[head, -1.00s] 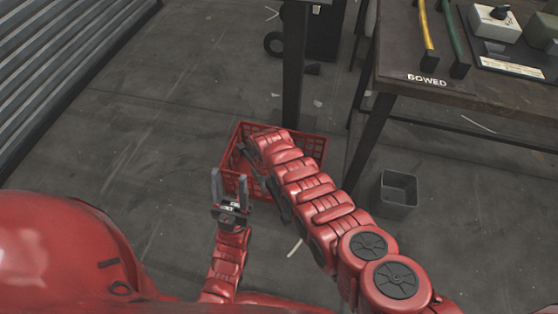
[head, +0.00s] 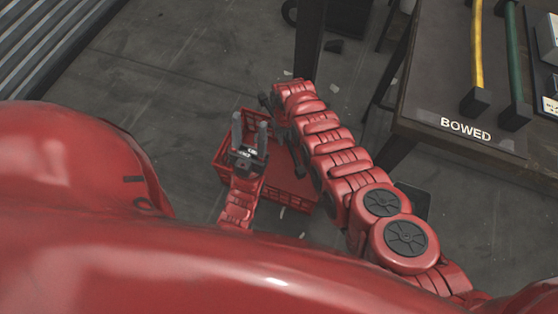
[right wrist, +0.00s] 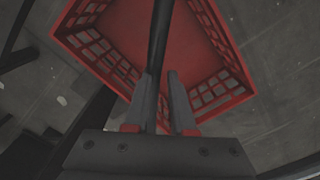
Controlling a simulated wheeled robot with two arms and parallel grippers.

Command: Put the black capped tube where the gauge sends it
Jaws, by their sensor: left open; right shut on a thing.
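The black capped tube (right wrist: 158,38) is a long dark rod in the right wrist view, running up out of the frame. My right gripper (right wrist: 160,76) is shut on it, with the tube over the open red crate (right wrist: 216,60). Neither cap can be made out. In the head view the red crate (head: 288,182) stands on the floor, partly hidden by my arms. My left gripper (head: 250,123) is open and empty, fingers up, in front of the crate's left part. The gauge cannot be made out.
A grey bin (head: 412,200) is partly hidden beside my right arm. A dark post (head: 309,45) rises behind the crate.

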